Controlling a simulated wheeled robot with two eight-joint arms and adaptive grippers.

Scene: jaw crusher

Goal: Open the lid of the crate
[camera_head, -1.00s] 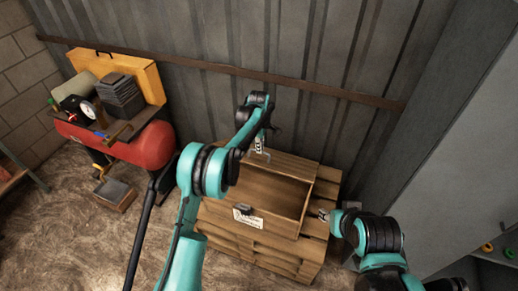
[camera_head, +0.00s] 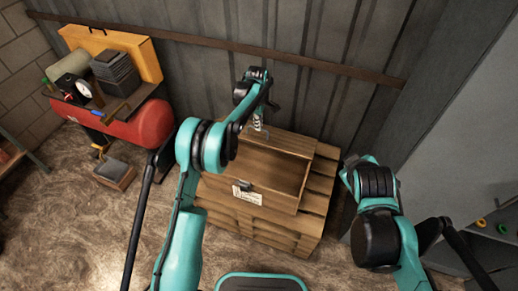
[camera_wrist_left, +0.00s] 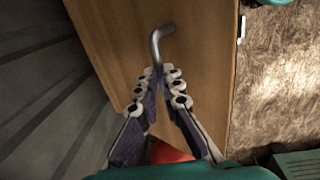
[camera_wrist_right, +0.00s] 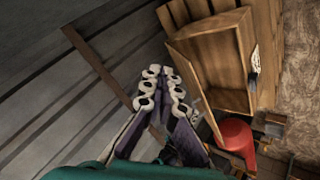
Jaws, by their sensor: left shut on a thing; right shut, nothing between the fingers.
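The wooden crate (camera_head: 268,198) stands on a stack of pallets, with a dark latch and a white label on its front. Its top shows an opening (camera_head: 275,171), and the wooden lid (camera_head: 275,144) is tilted up along the back side. The raised lid and hollow crate (camera_wrist_right: 226,82) also show in the right wrist view. My left gripper (camera_head: 258,124) is at the lid's upper edge, shut on a bent grey metal bar (camera_wrist_left: 158,40) in front of a wood panel. My right gripper (camera_wrist_right: 162,82) is shut and empty, apart from the crate.
A corrugated metal wall (camera_head: 300,75) stands close behind the crate. A red compressor (camera_head: 140,124) with items on top is at the left. A small box (camera_head: 116,173) lies on the floor. A grey cabinet (camera_head: 465,150) is at the right. Floor at the left front is clear.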

